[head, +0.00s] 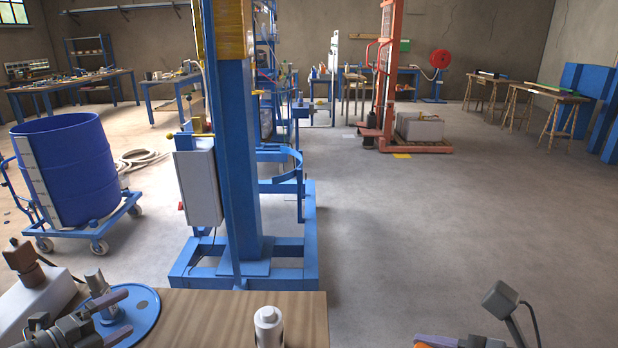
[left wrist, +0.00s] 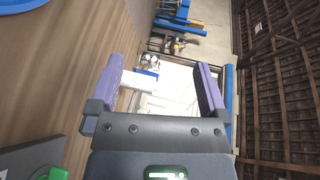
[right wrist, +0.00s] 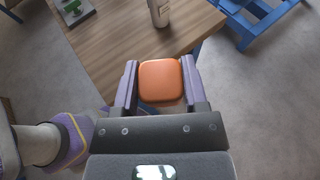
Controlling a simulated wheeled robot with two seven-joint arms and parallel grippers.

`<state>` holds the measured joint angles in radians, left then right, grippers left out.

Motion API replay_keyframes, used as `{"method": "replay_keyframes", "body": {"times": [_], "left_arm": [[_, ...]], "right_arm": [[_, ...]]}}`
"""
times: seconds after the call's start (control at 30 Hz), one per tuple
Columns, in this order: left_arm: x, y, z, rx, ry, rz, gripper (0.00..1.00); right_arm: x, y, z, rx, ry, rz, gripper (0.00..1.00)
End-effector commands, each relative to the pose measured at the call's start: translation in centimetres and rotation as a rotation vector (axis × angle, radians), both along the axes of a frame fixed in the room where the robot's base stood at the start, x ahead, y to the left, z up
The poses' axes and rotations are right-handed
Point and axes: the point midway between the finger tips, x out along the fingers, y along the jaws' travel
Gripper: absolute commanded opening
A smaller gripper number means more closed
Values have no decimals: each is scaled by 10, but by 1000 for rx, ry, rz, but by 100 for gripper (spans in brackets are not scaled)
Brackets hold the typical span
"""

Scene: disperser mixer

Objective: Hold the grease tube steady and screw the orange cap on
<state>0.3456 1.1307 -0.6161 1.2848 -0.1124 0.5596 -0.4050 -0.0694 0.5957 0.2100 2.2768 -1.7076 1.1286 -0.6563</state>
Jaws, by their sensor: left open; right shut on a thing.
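The grease tube is a white bottle-like cylinder (head: 268,330) with a narrower top. It stands upright on the wooden table near its front right in the head view. The left wrist view shows it (left wrist: 138,82) beyond the fingers, partly behind one of them. My left gripper (head: 127,312) is open and empty, to the left of the tube and apart from it. My right gripper (right wrist: 160,88) is shut on the orange cap (right wrist: 160,80), in the air off the table's edge. The right wrist view shows the tube (right wrist: 160,12) beyond the cap.
The wooden table (head: 205,315) carries a blue round lid (head: 145,312) with a metal cylinder (head: 97,283) at the left. A blue machine column (head: 238,170) stands behind the table. A blue drum (head: 75,170) is at the left.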

Motion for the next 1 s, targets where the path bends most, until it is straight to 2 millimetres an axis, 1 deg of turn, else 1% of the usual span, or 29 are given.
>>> {"method": "replay_keyframes", "body": {"times": [0.03,0.07,0.1,0.17,0.2,0.3,0.4,0.53,0.67,1.0], "left_arm": [[-2,-33,-2,104,-83,-131,98],[-5,-54,-4,190,-149,-221,98],[-9,-79,-6,310,-243,-335,98],[-16,-111,-9,489,-389,-484,98],[-20,-128,-12,608,-480,-569,98],[-25,-154,-20,879,-670,-727,98],[-26,-165,-26,1088,-790,-822,98],[-24,-168,-31,1238,-855,-878,98],[-18,-175,-37,1272,-866,-888,98],[14,-222,-68,1266,-862,-890,98]], "right_arm": [[0,0,0,0,0,0,0],[0,0,0,0,0,0,0],[0,0,0,0,0,0,0],[0,0,0,0,0,0,0],[0,0,0,0,0,0,0],[0,0,0,0,0,0,0],[0,0,0,0,0,0,0],[0,0,0,0,0,0,0],[0,0,0,0,0,0,0],[0,0,0,0,0,0,0]]}}
